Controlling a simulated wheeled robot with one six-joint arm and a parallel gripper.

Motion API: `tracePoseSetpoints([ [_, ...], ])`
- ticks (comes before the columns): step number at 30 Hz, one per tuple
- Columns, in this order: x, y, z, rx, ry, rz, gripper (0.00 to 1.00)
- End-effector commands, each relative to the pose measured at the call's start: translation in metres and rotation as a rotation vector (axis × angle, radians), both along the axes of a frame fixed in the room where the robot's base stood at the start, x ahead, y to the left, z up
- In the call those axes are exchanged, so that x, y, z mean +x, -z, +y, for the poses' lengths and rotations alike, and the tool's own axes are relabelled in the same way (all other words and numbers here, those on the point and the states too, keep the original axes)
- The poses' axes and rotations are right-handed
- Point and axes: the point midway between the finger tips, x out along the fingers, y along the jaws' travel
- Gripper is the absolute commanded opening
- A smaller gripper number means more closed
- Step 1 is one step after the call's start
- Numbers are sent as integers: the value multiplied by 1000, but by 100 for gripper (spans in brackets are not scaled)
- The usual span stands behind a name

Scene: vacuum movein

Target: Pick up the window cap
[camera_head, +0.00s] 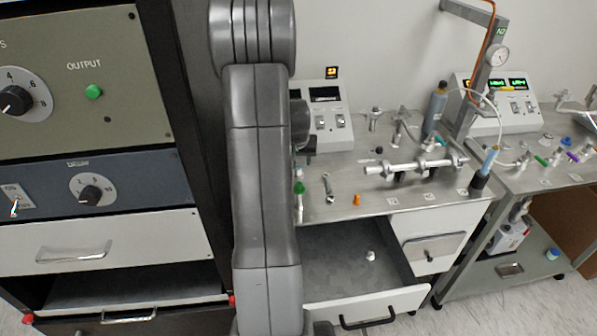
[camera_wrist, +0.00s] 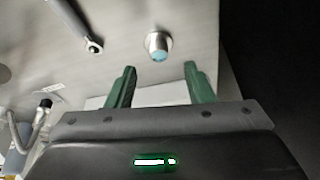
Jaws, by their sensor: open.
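In the wrist view, a short silver cylinder with a pale blue face (camera_wrist: 158,46), which looks like the window cap, stands on a grey surface. It is just beyond my gripper (camera_wrist: 160,72). Its position falls between the two green fingers, nearer the left one. The fingers are open and apart, with nothing between them and no visible contact with the cap. In the head view my arm covers the left part of the bench, and I cannot make out the gripper clearly. I cannot clearly identify the cap there.
A wrench (camera_head: 328,187) and an orange piece (camera_head: 357,199) lie on the metal bench. A metal tube assembly (camera_head: 415,166) stands farther right. The open drawer (camera_head: 335,265) below holds a small white piece (camera_head: 370,255). A ring-ended tool (camera_wrist: 92,44) is left of the cap.

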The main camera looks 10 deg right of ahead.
Motion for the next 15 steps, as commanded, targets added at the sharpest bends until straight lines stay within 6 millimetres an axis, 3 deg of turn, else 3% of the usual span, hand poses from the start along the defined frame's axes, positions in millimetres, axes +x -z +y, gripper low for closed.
tracePoseSetpoints([
  [9, 9, 35, -3, 1, 1, 3, 48],
  [15, 14, 45, -4, 1, 1, 1, 48],
])
